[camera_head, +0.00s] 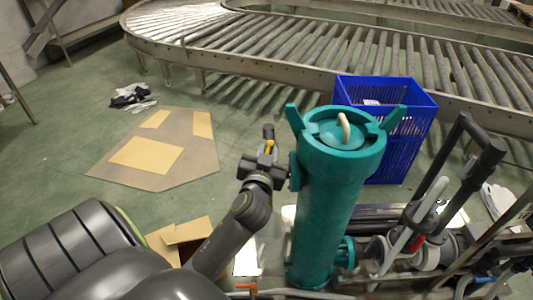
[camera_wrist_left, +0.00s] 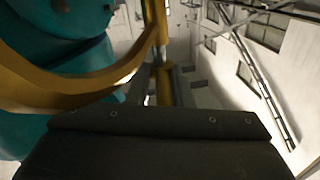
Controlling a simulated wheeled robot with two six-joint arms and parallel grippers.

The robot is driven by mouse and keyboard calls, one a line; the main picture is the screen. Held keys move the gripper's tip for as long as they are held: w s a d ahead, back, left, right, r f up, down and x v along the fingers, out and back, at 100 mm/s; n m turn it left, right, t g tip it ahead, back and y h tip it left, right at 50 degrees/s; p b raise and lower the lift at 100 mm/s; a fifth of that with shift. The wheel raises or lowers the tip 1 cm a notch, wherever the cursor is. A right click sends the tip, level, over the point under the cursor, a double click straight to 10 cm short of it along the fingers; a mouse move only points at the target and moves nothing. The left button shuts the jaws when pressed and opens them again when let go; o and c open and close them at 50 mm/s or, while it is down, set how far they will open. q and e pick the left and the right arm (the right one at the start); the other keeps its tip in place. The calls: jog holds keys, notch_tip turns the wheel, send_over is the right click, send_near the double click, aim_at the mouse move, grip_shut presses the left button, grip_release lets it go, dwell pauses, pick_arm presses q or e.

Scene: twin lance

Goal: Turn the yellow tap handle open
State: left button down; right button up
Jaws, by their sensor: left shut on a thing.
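A tall teal cylinder (camera_head: 325,215) with a lidded top stands in the middle of the head view. The yellow tap handle (camera_head: 270,146) shows as a small bit at its left, between the fingers of my left gripper (camera_head: 268,152). In the left wrist view the yellow handle (camera_wrist_left: 60,92) is large and curved, close to the camera, with the teal body (camera_wrist_left: 70,30) behind it. My left gripper is shut on the handle. Most of the grip is hidden by the gripper's dark body. My right gripper is not in view.
A blue crate (camera_head: 420,125) stands behind the cylinder. A roller conveyor (camera_head: 330,55) crosses the back. Pipes and dark handles (camera_head: 480,155) crowd the right. Flat cardboard (camera_head: 190,165) and gloves (camera_head: 133,97) lie on the floor at left, which is otherwise mostly clear.

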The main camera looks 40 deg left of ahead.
pick_arm(q)
jog(key=shift+d+f+n+g+y+b, duration=0.15)
jog(key=shift+f+n+g+y+b, duration=0.35)
jog(key=shift+n+y, duration=0.25)
jog(key=shift+n+g+y+b, duration=0.45)
jog(key=shift+g+y, duration=0.2)
jog(key=shift+g, duration=0.05)
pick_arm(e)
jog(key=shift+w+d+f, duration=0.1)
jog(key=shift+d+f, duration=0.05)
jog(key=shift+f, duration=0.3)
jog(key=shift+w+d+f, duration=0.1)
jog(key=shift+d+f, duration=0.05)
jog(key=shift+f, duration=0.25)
pick_arm(q)
jog(key=c, duration=1.5)
grip_release()
jog(key=shift+r, duration=0.1)
jog(key=shift+o, duration=0.2)
jog(key=shift+r, duration=0.1)
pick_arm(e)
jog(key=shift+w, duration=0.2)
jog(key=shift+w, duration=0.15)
pick_arm(q)
jog(key=shift+d, duration=0.1)
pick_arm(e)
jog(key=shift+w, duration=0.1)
